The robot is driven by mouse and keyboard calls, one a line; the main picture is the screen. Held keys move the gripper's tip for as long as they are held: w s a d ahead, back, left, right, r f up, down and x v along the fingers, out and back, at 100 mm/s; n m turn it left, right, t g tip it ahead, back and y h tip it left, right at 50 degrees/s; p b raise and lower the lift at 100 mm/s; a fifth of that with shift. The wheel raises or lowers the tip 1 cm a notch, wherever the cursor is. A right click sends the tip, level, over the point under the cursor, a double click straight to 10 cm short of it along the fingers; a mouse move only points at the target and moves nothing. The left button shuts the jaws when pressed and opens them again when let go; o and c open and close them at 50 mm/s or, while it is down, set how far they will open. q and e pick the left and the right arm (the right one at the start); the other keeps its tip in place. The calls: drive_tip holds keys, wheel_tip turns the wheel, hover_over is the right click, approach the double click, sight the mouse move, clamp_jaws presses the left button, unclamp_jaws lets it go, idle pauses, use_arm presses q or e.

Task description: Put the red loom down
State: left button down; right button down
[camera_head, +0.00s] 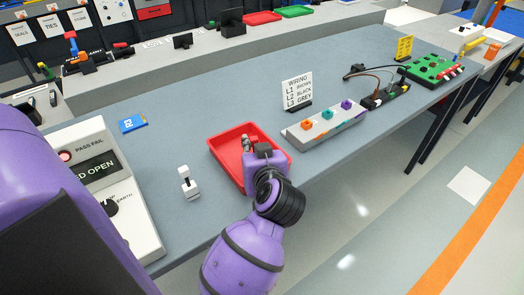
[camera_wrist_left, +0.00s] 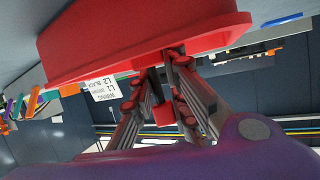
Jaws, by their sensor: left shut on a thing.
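My left gripper (camera_head: 247,142) reaches over the red tray (camera_head: 222,153) on the grey-blue table. In the left wrist view the tray's wall (camera_wrist_left: 140,28) fills the top, and the left gripper's fingers (camera_wrist_left: 170,58) close together at its rim. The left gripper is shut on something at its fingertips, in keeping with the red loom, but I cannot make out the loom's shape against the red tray. My wrist hides part of the tray's near side. My right gripper is not in view.
A tester (camera_head: 100,180) with a screen stands left. A small white switch-like piece (camera_head: 189,184) and a blue card (camera_head: 132,122) lie nearby. Right of the tray are a white block (camera_head: 322,126) with coloured plugs, a wiring sign (camera_head: 297,90) and a green board (camera_head: 430,69).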

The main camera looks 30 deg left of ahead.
use_arm(q)
drive_tip(key=shift+a+r, duration=0.1)
drive_tip(key=shift+r, duration=0.05)
drive_tip(key=shift+a, duration=0.2)
drive_tip(key=c, duration=1.7)
unclamp_jaws()
drive_tip(key=v, duration=1.2)
drive_tip(key=shift+s, duration=0.1)
